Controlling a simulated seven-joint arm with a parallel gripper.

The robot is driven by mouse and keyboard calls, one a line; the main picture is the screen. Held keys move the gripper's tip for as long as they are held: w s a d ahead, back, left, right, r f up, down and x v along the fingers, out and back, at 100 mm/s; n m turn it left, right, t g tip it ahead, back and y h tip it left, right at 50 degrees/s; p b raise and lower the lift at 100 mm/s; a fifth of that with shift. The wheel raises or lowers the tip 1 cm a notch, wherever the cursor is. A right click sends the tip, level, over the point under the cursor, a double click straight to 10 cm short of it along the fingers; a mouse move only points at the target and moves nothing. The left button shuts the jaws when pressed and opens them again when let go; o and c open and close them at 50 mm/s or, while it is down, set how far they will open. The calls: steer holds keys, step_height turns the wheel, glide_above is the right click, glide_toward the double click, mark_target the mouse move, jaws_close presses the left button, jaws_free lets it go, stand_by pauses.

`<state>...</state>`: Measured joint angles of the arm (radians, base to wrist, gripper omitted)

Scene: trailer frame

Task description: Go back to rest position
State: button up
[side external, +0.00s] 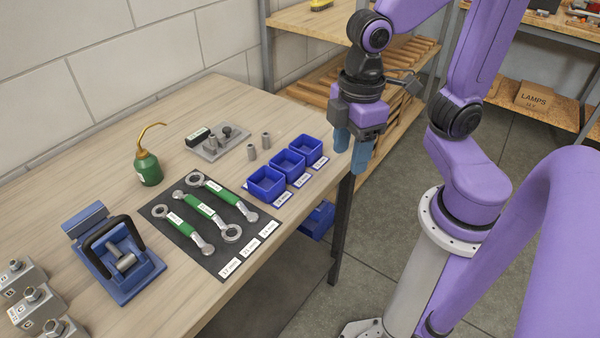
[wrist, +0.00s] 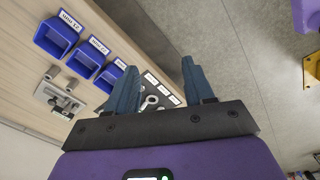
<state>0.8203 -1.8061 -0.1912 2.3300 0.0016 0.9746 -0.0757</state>
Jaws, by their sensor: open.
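My gripper (side external: 350,152) has blue fingers and hangs just off the right end of the workbench (side external: 215,93), beside the blue bins. In the wrist view the two fingers of my gripper (wrist: 158,85) stand well apart with nothing held between them. My purple arm reaches in from the right side of the side view.
Three blue bins (side external: 267,183) stand near the bench edge, close to the gripper. Several wrenches with green grips (side external: 198,203) lie on a dark mat (side external: 166,214).

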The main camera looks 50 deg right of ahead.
steer(key=s+d+f, duration=0.2)
steer(key=s+d, duration=0.1)
steer(key=s, duration=0.1)
steer(key=shift+s, duration=0.4)
steer(key=shift+w, duration=0.1)
stand_by(1.3)
steer(key=w+a+r, duration=0.4)
steer(key=w+a, duration=0.2)
steer(key=w, duration=0.5)
steer(key=m, duration=0.3)
glide_above(226, 128)
step_height(226, 128, down, 17)
steer(key=shift+s+r, duration=0.1)
steer(key=shift+r, duration=0.05)
